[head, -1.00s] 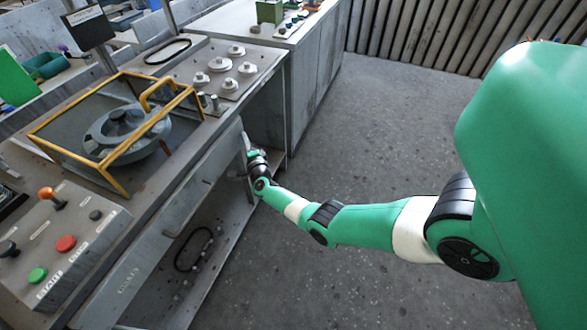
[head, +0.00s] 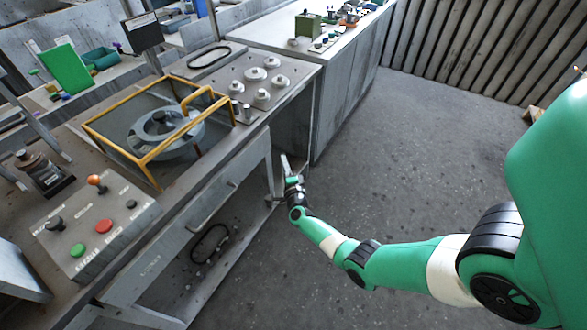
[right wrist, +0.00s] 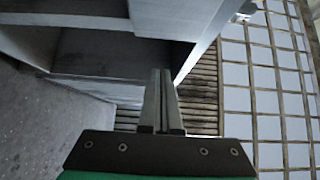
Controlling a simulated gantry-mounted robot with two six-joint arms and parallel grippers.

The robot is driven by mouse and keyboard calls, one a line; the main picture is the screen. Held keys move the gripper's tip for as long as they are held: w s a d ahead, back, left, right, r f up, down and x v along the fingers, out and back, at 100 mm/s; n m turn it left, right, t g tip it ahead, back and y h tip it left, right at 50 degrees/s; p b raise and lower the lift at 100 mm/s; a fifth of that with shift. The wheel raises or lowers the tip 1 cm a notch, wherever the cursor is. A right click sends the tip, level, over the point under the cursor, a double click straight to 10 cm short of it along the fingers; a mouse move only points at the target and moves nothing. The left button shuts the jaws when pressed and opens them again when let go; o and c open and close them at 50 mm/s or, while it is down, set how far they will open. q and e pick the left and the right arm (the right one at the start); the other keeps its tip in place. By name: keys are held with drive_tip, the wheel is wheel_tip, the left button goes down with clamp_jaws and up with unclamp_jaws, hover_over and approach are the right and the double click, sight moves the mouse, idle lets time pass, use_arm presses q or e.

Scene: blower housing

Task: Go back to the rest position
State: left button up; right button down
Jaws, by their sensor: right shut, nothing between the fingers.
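My right gripper (head: 285,165) is in front of the workbench, beside its right front corner, with the fingers pointing up and away. In the right wrist view the two fingers (right wrist: 161,98) lie side by side, shut, with nothing between them. The green right arm reaches in from the right over the floor. My left gripper is not in the head view.
The workbench (head: 190,232) carries a yellow-framed guard (head: 150,153) over a grey blower housing (head: 165,133), a control box (head: 97,225) and a plate with several round pieces (head: 262,82). A white cabinet (head: 345,85) stands beyond.

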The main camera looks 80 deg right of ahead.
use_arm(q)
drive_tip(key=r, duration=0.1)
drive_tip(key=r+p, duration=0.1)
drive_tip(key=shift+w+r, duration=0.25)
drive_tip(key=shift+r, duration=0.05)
use_arm(e)
drive_tip(key=v, duration=0.5)
drive_tip(key=shift+w+a+r, duration=0.1)
drive_tip(key=shift+w+a, duration=0.1)
drive_tip(key=shift+a, duration=0.1)
